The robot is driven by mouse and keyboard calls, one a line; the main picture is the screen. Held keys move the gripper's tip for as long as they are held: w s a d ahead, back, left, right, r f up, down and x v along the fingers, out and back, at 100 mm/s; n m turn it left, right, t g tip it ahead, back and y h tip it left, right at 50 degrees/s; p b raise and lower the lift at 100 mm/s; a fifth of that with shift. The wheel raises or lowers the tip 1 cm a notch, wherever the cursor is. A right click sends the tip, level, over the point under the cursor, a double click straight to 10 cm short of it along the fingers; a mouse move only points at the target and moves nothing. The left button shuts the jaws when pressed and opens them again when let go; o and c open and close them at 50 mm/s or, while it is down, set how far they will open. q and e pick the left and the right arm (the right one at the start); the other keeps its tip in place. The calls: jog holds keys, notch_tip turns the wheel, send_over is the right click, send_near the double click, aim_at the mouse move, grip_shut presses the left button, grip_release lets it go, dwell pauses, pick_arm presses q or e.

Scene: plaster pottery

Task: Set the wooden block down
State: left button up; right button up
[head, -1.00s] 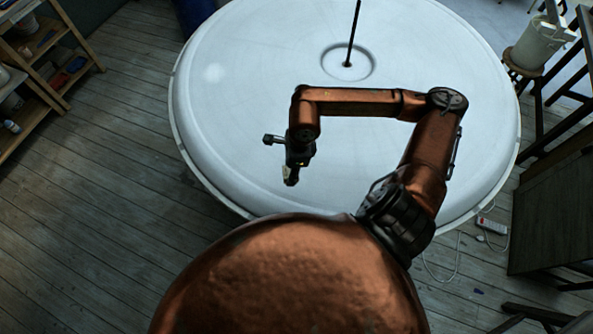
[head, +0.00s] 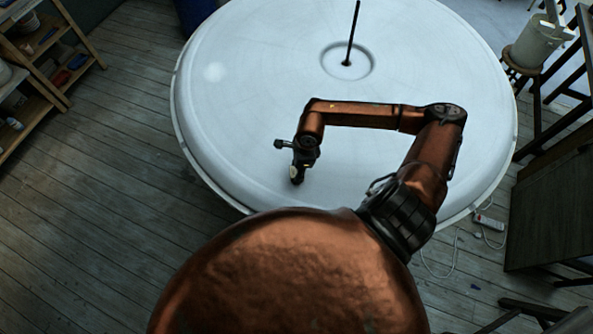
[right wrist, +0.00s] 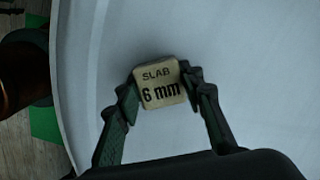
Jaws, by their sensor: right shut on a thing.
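The wooden block (right wrist: 162,84) is a small pale square marked "SLAB 6 mm". In the right wrist view it sits between the fingertips of my right gripper (right wrist: 163,88), which is shut on it. In the head view my right gripper (head: 297,178) points down over the near part of the round white table (head: 420,160). A small pale bit of the block (head: 294,171) shows at the fingers there. I cannot tell whether the block touches the table surface. My left gripper is not in view.
A thin dark rod (head: 352,35) stands at the table's centre in a shallow ring. The rest of the white top is clear. A white bucket (head: 538,45) on a stool stands at the right, and wooden shelves (head: 45,60) stand at the left.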

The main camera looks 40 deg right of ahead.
jog(key=shift+f, duration=0.15)
jog(key=o, duration=1.2)
jog(key=shift+c, duration=0.2)
jog(key=shift+r, duration=0.3)
jog(key=r, duration=0.3)
jog(key=d+r+b, duration=0.1)
jog(key=r, duration=0.2)
jog(key=r+b, duration=0.1)
jog(key=r, duration=0.3)
jog(key=shift+s+d+r, duration=0.1)
jog(key=shift+s+d, duration=0.1)
jog(key=shift+s, duration=0.2)
jog(key=shift+s+r, duration=0.1)
jog(key=shift+r, duration=0.65)
